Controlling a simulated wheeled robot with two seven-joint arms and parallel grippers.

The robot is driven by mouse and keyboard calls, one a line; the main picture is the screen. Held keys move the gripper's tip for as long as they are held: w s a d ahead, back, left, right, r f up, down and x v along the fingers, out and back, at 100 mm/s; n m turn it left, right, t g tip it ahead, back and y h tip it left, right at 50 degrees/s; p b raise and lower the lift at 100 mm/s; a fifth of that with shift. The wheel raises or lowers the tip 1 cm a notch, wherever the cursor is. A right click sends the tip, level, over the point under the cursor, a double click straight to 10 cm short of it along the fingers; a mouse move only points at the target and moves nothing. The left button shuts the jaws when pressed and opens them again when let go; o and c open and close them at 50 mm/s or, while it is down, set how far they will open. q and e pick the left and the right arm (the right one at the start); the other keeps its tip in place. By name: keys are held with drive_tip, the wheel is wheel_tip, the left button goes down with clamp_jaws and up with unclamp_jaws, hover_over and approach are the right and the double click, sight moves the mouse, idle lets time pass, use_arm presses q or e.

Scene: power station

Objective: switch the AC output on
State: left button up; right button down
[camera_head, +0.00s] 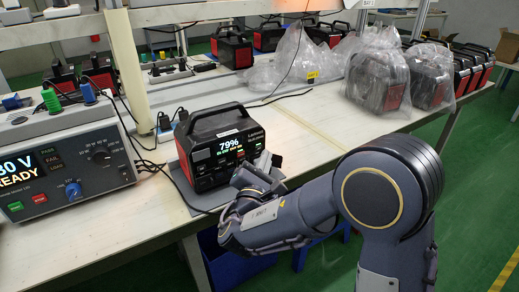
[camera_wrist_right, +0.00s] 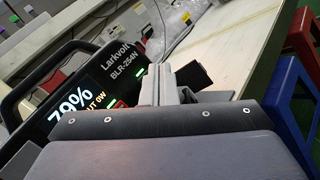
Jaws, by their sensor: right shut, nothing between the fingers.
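The power station (camera_head: 192,137) is a black box with a red side and a top handle, standing upright on the workbench. Its lit screen (camera_head: 229,146) reads 79%. In the wrist view the screen (camera_wrist_right: 72,107) also shows "OUT 0W", and small green lights (camera_wrist_right: 139,71) glow on the front panel. I cannot tell which control is the AC output button. My right gripper (camera_head: 265,163) is shut and empty, at the right end of the front panel. Its fingers (camera_wrist_right: 165,82) cover part of the panel; contact cannot be told. My left gripper is not in view.
A tester (camera_head: 72,165) with a "READY" display and knobs stands left on the bench (camera_head: 120,235). Cables run behind the power station. Bagged power stations (camera_head: 378,75) stand at the back right. Blue and red stools (camera_wrist_right: 297,85) stand beside the bench.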

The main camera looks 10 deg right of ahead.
drive_tip(key=s, duration=0.2)
drive_tip(key=s+d, duration=0.1)
drive_tip(key=s+d+b, duration=0.1)
drive_tip(key=s, duration=0.1)
drive_tip(key=shift+s, duration=0.3)
drive_tip(key=shift+d, duration=0.1)
idle(0.3)
